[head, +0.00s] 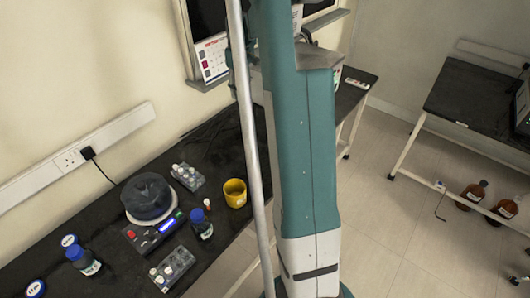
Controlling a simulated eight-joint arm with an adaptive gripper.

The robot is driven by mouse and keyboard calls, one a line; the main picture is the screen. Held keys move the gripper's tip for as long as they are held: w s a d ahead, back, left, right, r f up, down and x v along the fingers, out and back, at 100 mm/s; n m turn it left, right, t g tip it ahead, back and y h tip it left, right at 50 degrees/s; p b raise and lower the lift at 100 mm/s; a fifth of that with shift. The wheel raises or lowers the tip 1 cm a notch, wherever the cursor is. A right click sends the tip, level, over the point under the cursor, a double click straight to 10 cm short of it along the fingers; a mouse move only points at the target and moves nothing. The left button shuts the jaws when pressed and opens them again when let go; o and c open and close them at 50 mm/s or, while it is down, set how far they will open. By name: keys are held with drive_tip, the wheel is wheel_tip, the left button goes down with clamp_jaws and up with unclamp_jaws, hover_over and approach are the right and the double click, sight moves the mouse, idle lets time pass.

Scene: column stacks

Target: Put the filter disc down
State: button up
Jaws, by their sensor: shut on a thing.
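I see no filter disc that I can name with certainty. Two round white pieces with blue rims and small print lie on the dark bench at the lower left: one round piece (36,288) near the bottom edge and another round piece (68,240) beside a blue-capped bottle (88,264). Whether either is a filter disc I cannot tell. My gripper does not show; my own teal and white body parts fill the middle of the view and hide what is behind them.
The black bench (110,200) holds a device with a dark round top (148,196), another blue-capped bottle (201,224), vial racks (187,176) (172,268) and a yellow cup (235,193). Bare bench shows behind these. Brown bottles (470,194) stand on the floor by another bench (470,100).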

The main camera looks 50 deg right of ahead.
drive_tip(key=s+d+m, duration=0.2)
drive_tip(key=s+d, duration=0.4)
drive_tip(key=d, duration=0.6)
wheel_tip(320, 180, down, 12)
drive_tip(key=shift+s, duration=0.15)
drive_tip(key=shift+d, duration=0.1)
drive_tip(key=shift+f+b, duration=0.3)
drive_tip(key=shift+f, duration=2.75)
drive_tip(key=shift+f, duration=1.9)
drive_tip(key=shift+f+b, duration=0.2)
drive_tip(key=shift+b, duration=0.2)
drive_tip(key=o, duration=0.7)
drive_tip(key=shift+r, duration=0.1)
